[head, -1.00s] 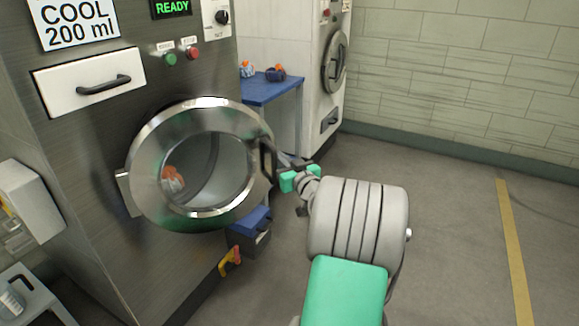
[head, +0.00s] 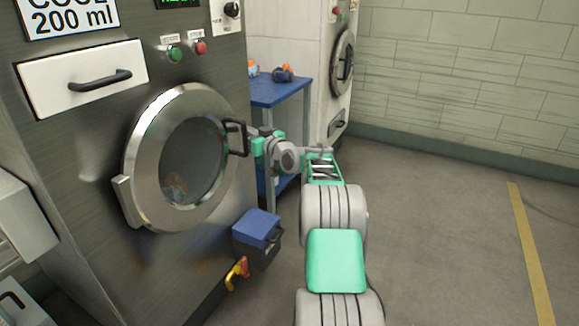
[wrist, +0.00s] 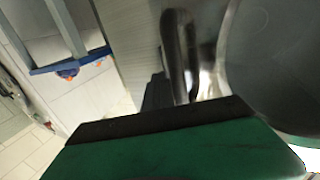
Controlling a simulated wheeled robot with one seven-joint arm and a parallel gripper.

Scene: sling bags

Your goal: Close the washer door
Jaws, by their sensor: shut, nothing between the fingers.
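The washer door (head: 143,180) is a round steel ring with a glass window, hinged on its left side. In the head view it lies near the washer front (head: 85,150), almost flush; I cannot tell if it is latched. The black door handle (head: 237,138) is on the door's right side. My gripper (head: 254,140) is shut and empty, at or just right of the handle; contact is unclear. In the wrist view the handle (wrist: 178,55) stands just beyond my green-and-black gripper, with the door glass (wrist: 275,70) at right.
A blue box (head: 256,230) sits low beside the washer, above a yellow-and-red lever (head: 237,272). A blue table (head: 280,91) with small items stands behind, and a second white machine (head: 335,75) beyond it. The floor at right is clear.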

